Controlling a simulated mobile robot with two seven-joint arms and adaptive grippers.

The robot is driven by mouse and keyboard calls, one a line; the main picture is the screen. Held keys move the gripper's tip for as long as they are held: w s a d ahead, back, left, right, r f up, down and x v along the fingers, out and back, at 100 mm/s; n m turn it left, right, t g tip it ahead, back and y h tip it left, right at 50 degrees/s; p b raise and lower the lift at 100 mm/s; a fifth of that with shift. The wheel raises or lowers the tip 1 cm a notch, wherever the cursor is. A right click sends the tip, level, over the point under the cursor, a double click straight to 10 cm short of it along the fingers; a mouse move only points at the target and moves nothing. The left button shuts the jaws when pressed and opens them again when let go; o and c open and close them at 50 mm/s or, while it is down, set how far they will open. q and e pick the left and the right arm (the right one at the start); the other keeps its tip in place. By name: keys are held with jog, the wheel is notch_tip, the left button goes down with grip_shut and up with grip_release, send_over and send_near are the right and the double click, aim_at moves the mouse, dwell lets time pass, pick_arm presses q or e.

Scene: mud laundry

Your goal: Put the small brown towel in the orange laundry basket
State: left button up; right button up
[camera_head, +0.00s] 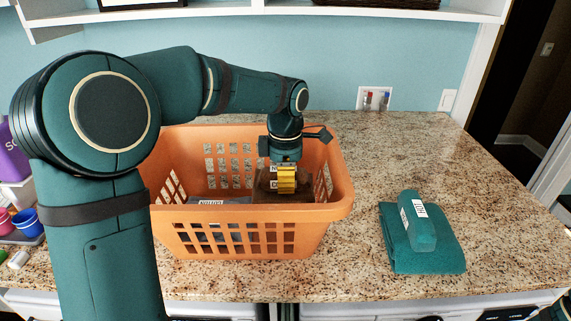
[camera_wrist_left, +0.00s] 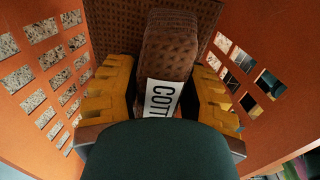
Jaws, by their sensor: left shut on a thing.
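The orange laundry basket (camera_head: 200,215) stands on the granite counter. My left gripper (camera_head: 287,180) reaches down inside its right part. In the left wrist view, the yellow fingers of my left gripper (camera_wrist_left: 165,98) are on either side of the small brown towel (camera_wrist_left: 172,45), which is folded and has a white label. The gripper is shut on it. In the head view the brown towel (camera_head: 266,187) is partly hidden behind the gripper and the basket's front wall. The orange basket walls (camera_wrist_left: 35,100) flank it in the wrist view.
A grey item with a white label (camera_head: 222,201) lies inside the basket's left part. A folded teal towel (camera_head: 430,250) with a rolled teal piece (camera_head: 417,222) lies on the counter at right. Small cups (camera_head: 25,222) stand at far left. The counter right of the basket is mostly clear.

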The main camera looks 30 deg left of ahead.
pick_arm(q)
notch_tip(320, 180, down, 4)
jog(key=shift+f+b, duration=0.2)
jog(key=shift+b, duration=0.8)
jog(key=shift+f+b, duration=0.45)
jog(key=shift+f, duration=0.2)
jog(key=o, duration=1.2)
jog(key=shift+r, duration=0.15)
